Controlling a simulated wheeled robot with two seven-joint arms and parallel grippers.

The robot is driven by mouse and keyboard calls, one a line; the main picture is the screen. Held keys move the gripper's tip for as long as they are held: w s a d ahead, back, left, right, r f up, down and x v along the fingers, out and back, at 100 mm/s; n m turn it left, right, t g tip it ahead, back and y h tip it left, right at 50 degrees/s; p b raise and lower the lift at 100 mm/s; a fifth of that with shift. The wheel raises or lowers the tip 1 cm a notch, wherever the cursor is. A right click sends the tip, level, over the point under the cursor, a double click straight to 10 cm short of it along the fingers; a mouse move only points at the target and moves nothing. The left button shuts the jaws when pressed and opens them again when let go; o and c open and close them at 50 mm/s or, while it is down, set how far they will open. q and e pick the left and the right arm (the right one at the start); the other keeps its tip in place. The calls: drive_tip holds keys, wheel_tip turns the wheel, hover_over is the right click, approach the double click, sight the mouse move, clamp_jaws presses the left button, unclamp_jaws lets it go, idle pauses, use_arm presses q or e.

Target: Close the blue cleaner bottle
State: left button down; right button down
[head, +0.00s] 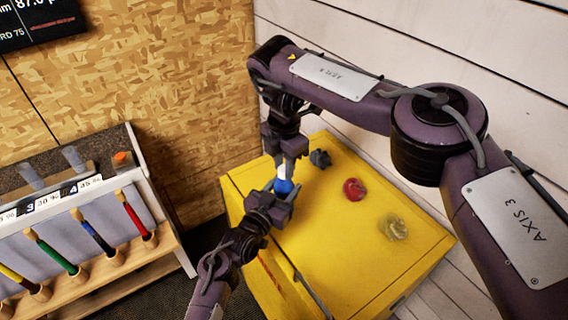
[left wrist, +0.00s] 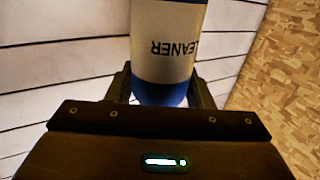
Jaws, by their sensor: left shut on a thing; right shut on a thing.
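The blue cleaner bottle (head: 284,186) is held above the yellow cabinet top, its blue lower part and a strip of white body showing in the head view. In the left wrist view the bottle (left wrist: 168,45) is white with blue bands and reads "CLEANER" upside down. My left gripper (head: 275,201) is shut on its blue lower part; its fingers (left wrist: 163,90) stand on both sides of the bottle. My right gripper (head: 287,153) is directly above, shut at the bottle's top end. The cap is hidden in its jaws, so I cannot tell how it sits.
The yellow cabinet (head: 345,260) carries a dark knob-like item (head: 320,158), a red item (head: 354,189) and a pale yellow-green item (head: 392,227). A rack (head: 165,235) with several coloured-grip clubs stands at the left. A chipboard wall and a white plank wall close off the back.

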drive_tip(key=m, duration=0.6)
drive_tip(key=c, duration=1.1)
unclamp_jaws()
drive_tip(key=shift+r, duration=0.15)
wheel_tip(320, 180, up, 12)
drive_tip(key=shift+d+f, duration=0.1)
use_arm(q)
drive_tip(key=c, duration=0.6)
unclamp_jaws()
